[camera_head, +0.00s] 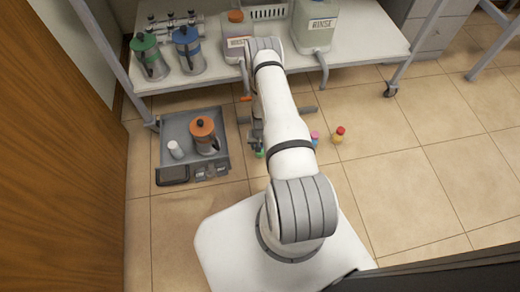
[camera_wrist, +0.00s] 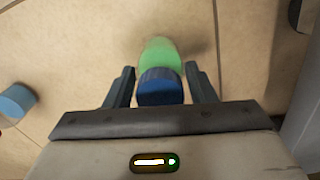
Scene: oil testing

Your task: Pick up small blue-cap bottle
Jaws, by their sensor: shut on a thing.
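The small blue-cap bottle (camera_wrist: 160,88) has a dark blue ribbed cap and a green body. In the wrist view it sits between the two fingers of my gripper (camera_wrist: 160,74), which are shut on it at the cap. The green body points away from my gripper, over the tan floor. Whether it touches the floor cannot be told. In the head view my gripper (camera_head: 257,138) is mostly hidden by my arm, and only a bit of the green bottle (camera_head: 259,154) shows below it.
A pink-cap blue bottle (camera_head: 315,138) and a red-cap yellow bottle (camera_head: 339,135) stand on the floor to the right. A grey tray (camera_head: 174,127) with an orange-topped canister (camera_head: 204,136) and white bottle (camera_head: 175,149) lies left. A shelf (camera_head: 370,40) is behind. A light-blue object (camera_wrist: 15,101) lies left.

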